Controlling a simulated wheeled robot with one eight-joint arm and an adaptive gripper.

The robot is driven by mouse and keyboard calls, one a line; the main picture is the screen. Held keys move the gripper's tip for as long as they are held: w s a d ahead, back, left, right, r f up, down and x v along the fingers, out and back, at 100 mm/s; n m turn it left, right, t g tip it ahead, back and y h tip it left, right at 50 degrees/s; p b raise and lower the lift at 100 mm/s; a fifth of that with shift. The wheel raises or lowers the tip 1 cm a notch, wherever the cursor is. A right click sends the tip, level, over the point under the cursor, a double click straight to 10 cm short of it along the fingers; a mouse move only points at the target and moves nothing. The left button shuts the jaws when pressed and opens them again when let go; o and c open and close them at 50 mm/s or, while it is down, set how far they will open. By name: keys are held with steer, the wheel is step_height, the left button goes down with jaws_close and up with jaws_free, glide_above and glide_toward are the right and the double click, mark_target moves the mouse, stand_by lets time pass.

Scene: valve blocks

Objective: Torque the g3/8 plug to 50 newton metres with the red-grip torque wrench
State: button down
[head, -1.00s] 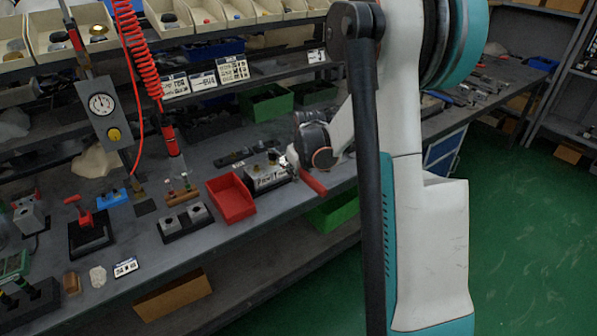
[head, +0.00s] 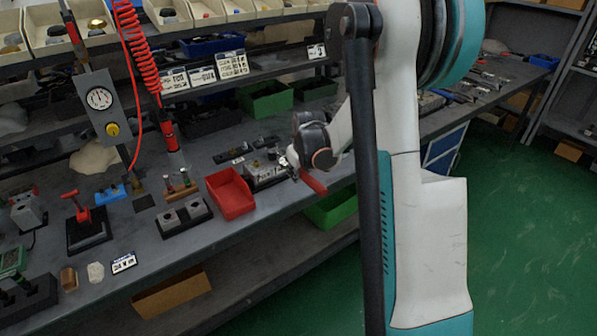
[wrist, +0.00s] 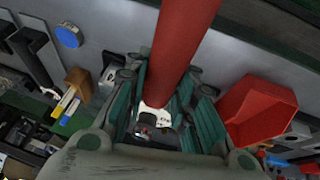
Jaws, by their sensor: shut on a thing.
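My gripper (wrist: 166,112) is shut on the red grip of the torque wrench (wrist: 183,40). In the wrist view the grip runs between the green-grey fingers and out past the top edge. In the head view my gripper (head: 293,155) is beside a steel valve block (head: 264,172) on the bench, and the red grip (head: 313,182) sticks out toward the bench's front edge. The wrench's working end is hidden near the block. I cannot make out the g3/8 plug, nor whether the wrench touches it.
A red bin (head: 230,193) stands just left of the block and also shows in the wrist view (wrist: 258,110). A twin-socket black fixture (head: 184,217) is farther left. A red coiled hose (head: 140,55) hangs above. Bins and a shelf stand behind. Green floor (head: 530,230) is clear at right.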

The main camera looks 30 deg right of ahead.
steer(key=shift+a, duration=0.15)
steer(key=shift+a+m+h, duration=0.4)
steer(key=shift+a+m, duration=0.5)
steer(key=shift+a, duration=0.25)
steer(key=shift+w+a+m+g+h, duration=0.2)
steer(key=shift+a+m, duration=0.25)
steer(key=shift+a, duration=0.2)
steer(key=shift+w+a+m+g+h, duration=0.1)
steer(key=shift+a+m+g, duration=0.1)
steer(key=shift+a+m, duration=0.35)
steer(key=shift+a, duration=0.1)
steer(key=shift+w+a+m+h+b, duration=0.15)
steer(key=shift+w+a+m+b, duration=0.1)
steer(key=shift+a+m, duration=0.3)
steer(key=shift+w+a+m+h+b, duration=0.2)
steer(key=shift+a+m, duration=0.15)
steer(key=shift+a, duration=0.25)
steer(key=shift+w+a+m+g+h, duration=0.15)
steer(key=shift+w+a+m+g, duration=0.1)
steer(key=shift+w+a+m, duration=0.25)
steer(key=shift+w+a+m+g+h, duration=0.15)
steer(key=shift+a+m+g, duration=0.15)
steer(key=shift+a, duration=0.3)
